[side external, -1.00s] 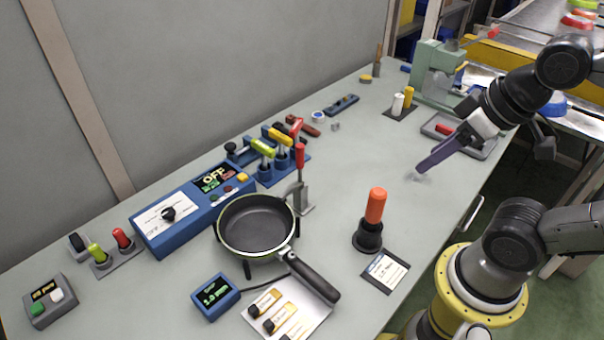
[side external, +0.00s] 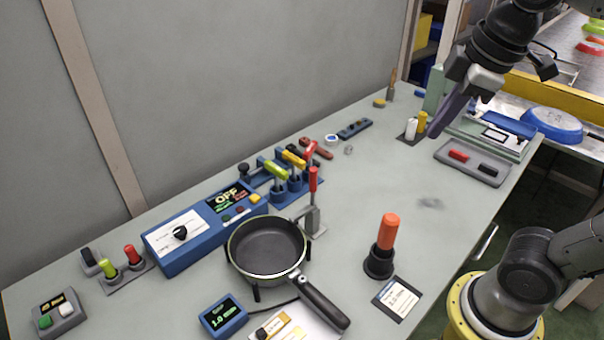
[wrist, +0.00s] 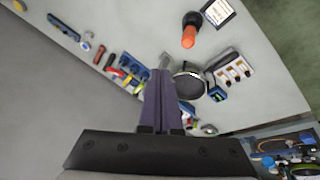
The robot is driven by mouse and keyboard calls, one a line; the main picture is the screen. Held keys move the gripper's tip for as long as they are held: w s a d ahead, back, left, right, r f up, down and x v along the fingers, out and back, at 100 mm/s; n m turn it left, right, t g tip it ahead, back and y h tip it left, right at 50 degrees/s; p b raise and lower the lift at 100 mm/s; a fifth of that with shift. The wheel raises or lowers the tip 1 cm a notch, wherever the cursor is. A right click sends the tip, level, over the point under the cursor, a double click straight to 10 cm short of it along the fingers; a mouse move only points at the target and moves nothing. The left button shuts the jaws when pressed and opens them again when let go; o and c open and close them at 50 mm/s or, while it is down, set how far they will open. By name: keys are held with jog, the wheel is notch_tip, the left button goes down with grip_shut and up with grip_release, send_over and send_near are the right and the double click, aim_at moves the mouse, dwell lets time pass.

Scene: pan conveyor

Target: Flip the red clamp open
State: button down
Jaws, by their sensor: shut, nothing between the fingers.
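The red clamp (side external: 313,182) stands beside the pan (side external: 268,246), at its back right rim. Its red handle points upright above a grey metal body. My gripper (side external: 438,132) is high over the table to the right of the clamp and well apart from it. Its long purple fingers are together with nothing between them. In the wrist view the shut fingers (wrist: 161,73) point toward the pan (wrist: 188,86). A grey part shows just past the fingertips, but the red handle cannot be made out clearly there.
Several coloured-handled clamps (side external: 285,172) stand in a row behind the red clamp. A blue control box (side external: 185,235) is left of the pan. An orange-handled tool (side external: 388,232) stands to the right. A grey tray (side external: 472,162) lies at the far right. The middle right of the table is clear.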

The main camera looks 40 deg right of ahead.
jog(key=w+a+r+n+g, duration=0.1)
jog(key=w+a+n, duration=0.2)
jog(key=w, duration=0.4)
jog(key=w+a+r+n+g, duration=0.2)
jog(key=w+a+n, duration=0.1)
jog(key=w, duration=0.3)
jog(key=w+a+f+n+g+h, duration=0.1)
jog(key=w+a+f+n+h, duration=0.1)
jog(key=w+a+f, duration=0.6)
jog(key=shift+w+a+f+n+g, duration=0.3)
jog(key=shift+a+f+n, duration=0.2)
jog(key=shift+a+f, duration=0.5)
jog(key=s+d+f, duration=0.1)
jog(key=d+f, duration=0.5)
jog(key=f, duration=0.3)
jog(key=shift+s+d+f, duration=0.15)
jog(key=shift+s+f, duration=0.05)
jog(key=shift+f, duration=0.05)
